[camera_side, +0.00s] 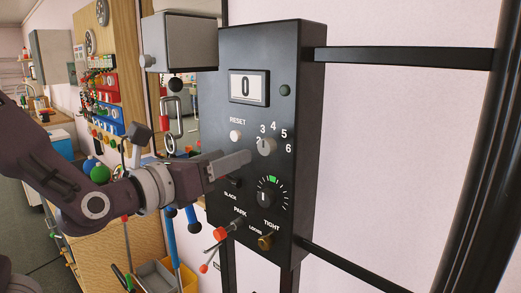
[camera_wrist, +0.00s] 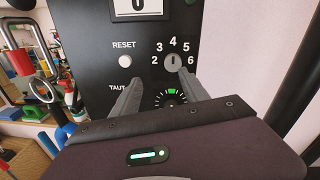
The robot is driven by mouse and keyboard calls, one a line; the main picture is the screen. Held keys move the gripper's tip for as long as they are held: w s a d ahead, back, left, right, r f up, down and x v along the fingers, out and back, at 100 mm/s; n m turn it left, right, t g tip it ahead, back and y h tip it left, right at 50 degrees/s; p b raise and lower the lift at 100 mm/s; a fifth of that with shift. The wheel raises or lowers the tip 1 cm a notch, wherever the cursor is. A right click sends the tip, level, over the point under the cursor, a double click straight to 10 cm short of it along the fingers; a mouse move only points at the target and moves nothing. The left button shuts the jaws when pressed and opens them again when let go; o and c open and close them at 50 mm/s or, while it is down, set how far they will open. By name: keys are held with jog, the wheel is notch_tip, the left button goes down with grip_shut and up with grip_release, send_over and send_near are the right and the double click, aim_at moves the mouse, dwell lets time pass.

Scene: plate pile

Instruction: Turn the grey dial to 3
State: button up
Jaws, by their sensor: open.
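The grey dial (camera_side: 267,146) is a small round knob on the black panel, with the numbers 2 to 6 arched around it. It also shows in the wrist view (camera_wrist: 173,63), where its dark mark points up, roughly at 4. My gripper (camera_side: 246,158) is in front of the panel, just below and left of the dial in the side view. In the wrist view my gripper (camera_wrist: 160,77) is open and its fingers are spread with nothing between them. The right fingertip is close under the dial; whether it touches cannot be told.
The black panel (camera_side: 230,110) carries a counter window (camera_side: 248,88) reading 0 and a white RESET button (camera_side: 236,136). A second dial (camera_side: 265,197) with a green mark lies below. A red-tipped lever (camera_side: 221,233) and a brass knob (camera_side: 265,241) are lower down.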

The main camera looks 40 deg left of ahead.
aim_at(264, 148)
jog(key=shift+m+h, duration=0.6)
jog(key=shift+m, duration=0.1)
jog(key=w, duration=0.2)
jog(key=w+d, duration=0.1)
jog(key=w, duration=0.2)
jog(key=w+d, duration=0.1)
jog(key=w, duration=0.1)
jog(key=shift+w+r, duration=0.15)
jog(key=shift+w, duration=0.15)
grip_shut()
